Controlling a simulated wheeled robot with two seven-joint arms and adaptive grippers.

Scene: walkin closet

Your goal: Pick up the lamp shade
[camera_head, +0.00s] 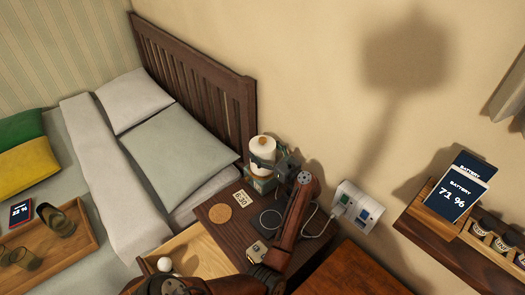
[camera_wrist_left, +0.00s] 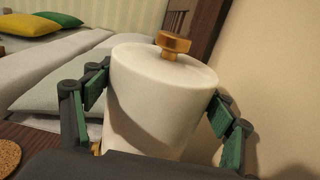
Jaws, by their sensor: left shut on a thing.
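The lamp shade (camera_head: 262,146) is a white cylinder on the bedside table's far side, by the headboard. In the left wrist view the lamp shade (camera_wrist_left: 158,95) fills the middle, with a brass knob (camera_wrist_left: 173,44) on top. My left gripper (camera_head: 265,163) has its green-padded fingers on opposite sides of the shade and is shut on it. The shade looks upright. Its lower part is hidden behind my gripper, so I cannot tell whether it is lifted. My right gripper is not in view.
The bedside table (camera_head: 218,188) holds a round cork coaster (camera_head: 220,213) and a small clock (camera_head: 241,198). Its drawer (camera_head: 197,250) is open. The bed's wooden headboard (camera_head: 200,75) stands behind. A wall outlet (camera_head: 357,207) and a wooden shelf (camera_head: 440,245) are at right.

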